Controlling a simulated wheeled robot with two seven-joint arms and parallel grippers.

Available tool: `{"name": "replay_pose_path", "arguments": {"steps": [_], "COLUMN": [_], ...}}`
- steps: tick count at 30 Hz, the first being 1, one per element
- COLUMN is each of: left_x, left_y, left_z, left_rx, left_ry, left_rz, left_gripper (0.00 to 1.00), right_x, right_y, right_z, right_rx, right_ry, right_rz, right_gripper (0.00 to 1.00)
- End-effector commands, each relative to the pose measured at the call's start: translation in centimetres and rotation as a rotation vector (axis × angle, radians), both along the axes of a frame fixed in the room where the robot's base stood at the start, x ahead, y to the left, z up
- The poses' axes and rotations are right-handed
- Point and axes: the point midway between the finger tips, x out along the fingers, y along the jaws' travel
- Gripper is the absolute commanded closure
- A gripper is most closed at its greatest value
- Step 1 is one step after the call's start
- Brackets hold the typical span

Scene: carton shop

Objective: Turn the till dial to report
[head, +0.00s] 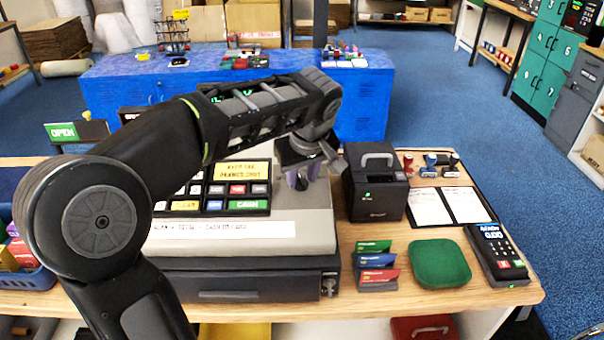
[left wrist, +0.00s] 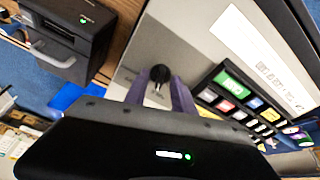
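The till (head: 318,228) stands on the wooden counter, with a grey top, a key panel and a dark drawer below. The till dial (left wrist: 160,73) is a small round black knob on the bare grey top, seen in the left wrist view. In the head view my left gripper and arm cover that spot. My left gripper (head: 300,182) points down over the right part of the till. Its two purple fingers (left wrist: 159,94) are apart, with the dial showing between and just beyond their tips. I cannot tell whether they touch it. My right gripper is not in view.
A black receipt printer (head: 376,190) stands close right of the till. A card rack (head: 377,268), a green pad (head: 439,264) and a card terminal (head: 497,252) sit along the counter's front right. A key lock (head: 328,285) is on the drawer front. A blue bench (head: 364,105) stands behind.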

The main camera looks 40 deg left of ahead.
Motion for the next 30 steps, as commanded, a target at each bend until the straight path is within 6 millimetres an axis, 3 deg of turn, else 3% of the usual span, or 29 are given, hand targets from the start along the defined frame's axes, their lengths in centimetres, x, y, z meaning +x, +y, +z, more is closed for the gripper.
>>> {"name": "replay_pose_path", "arguments": {"steps": [2,14,30], "left_x": [0.0,0.0,-0.04], "left_y": [-0.01,-0.02,-0.02], "left_z": [0.0,-0.01,-0.12], "left_rx": [0.0,-0.001,0.0], "left_ry": [0.0,0.001,0.003], "left_rz": [0.0,0.0,-0.004], "left_gripper": [0.69,1.0,1.0], "right_x": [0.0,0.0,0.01], "right_y": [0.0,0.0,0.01], "right_z": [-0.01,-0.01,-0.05], "right_rx": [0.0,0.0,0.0], "right_ry": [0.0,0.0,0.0], "right_rz": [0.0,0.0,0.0], "right_gripper": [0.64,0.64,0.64]}}
